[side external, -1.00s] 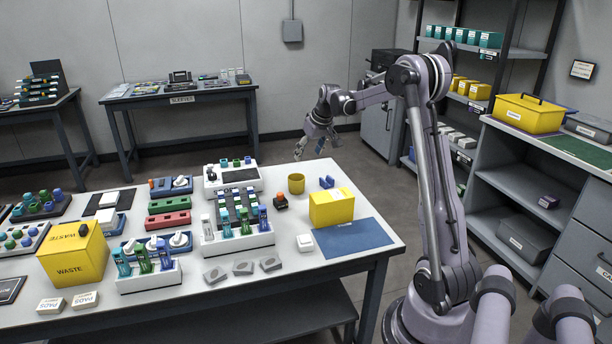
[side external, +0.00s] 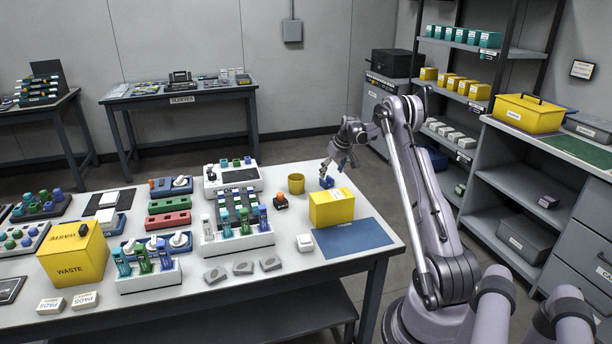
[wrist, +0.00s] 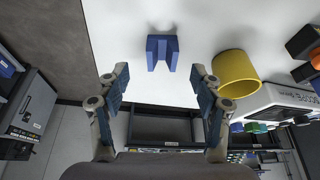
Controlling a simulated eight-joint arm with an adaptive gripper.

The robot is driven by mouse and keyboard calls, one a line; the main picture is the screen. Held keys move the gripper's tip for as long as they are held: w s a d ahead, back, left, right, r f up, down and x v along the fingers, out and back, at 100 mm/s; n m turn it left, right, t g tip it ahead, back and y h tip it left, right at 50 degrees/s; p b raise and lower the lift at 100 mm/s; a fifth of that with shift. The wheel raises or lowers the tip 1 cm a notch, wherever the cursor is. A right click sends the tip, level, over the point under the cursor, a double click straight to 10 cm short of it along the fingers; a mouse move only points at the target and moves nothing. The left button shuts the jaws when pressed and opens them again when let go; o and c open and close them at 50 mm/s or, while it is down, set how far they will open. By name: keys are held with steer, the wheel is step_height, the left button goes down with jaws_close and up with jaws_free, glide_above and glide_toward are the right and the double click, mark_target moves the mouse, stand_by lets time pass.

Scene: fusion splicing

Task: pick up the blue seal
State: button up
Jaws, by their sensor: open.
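The blue seal (side external: 327,183) is a small blue block with a notched shape. It sits on the white table near the far right edge, and in the wrist view it shows at upper centre (wrist: 162,51), lined up between my fingers. My gripper (side external: 334,168) is above it, pointing down. In the wrist view my gripper (wrist: 160,78) has its two fingers spread wide, empty, one to each side of the seal's line. The seal is apart from the fingers.
A yellow round cup (wrist: 235,73) stands close beside the seal. A yellow box (side external: 331,208) on the table stands nearer the camera, by a blue mat (side external: 352,236). Racks of vials (side external: 236,236) stand to the left. Bare white table surrounds the seal.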

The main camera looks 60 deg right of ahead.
mark_target(329, 185)
steer(key=shift+a+x, duration=0.15)
steer(key=shift+x, duration=1.15)
steer(key=shift+a+x, duration=0.2)
steer(key=shift+x, duration=1.1)
steer(key=shift+s, duration=0.2)
steer(key=c, duration=1.2)
